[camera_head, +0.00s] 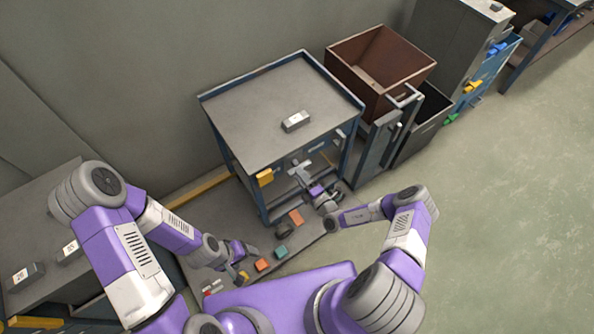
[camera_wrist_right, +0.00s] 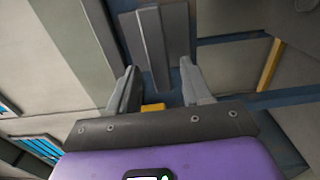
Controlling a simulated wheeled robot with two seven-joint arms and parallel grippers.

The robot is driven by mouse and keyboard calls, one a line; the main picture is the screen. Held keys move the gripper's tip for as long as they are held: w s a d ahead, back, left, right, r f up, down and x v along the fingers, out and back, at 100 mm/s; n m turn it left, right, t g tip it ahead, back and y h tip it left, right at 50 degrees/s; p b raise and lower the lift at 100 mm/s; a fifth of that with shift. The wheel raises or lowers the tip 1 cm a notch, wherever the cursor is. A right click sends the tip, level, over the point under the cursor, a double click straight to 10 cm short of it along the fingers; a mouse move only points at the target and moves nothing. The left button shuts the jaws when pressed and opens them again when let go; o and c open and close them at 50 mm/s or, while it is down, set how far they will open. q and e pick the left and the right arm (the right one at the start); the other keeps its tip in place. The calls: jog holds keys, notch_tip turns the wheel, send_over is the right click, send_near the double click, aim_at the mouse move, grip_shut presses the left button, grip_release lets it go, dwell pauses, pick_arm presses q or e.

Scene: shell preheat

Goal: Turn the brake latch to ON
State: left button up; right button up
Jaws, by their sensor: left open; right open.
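My right gripper (camera_head: 306,180) is at the front side of the blue-framed table cart (camera_head: 262,105), below its top. In the right wrist view its open fingers (camera_wrist_right: 158,72) stand either side of the line to a grey bar-shaped part (camera_wrist_right: 164,35), which lies just ahead of them. I cannot tell whether they touch it. A small yellow piece (camera_wrist_right: 152,107) shows between the fingers. I cannot tell which part is the brake latch, and no ON mark is readable. My left gripper (camera_head: 238,272) is open and low at the left, away from the cart front.
A grey block (camera_head: 295,121) lies on the cart top. Orange (camera_head: 262,265) and teal (camera_head: 281,252) blocks lie below, near my left gripper. A brown bin (camera_head: 378,62) and grey cabinets stand to the right. The floor at the right is clear.

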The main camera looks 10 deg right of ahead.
jog(key=v, duration=0.4)
dwell(0.4)
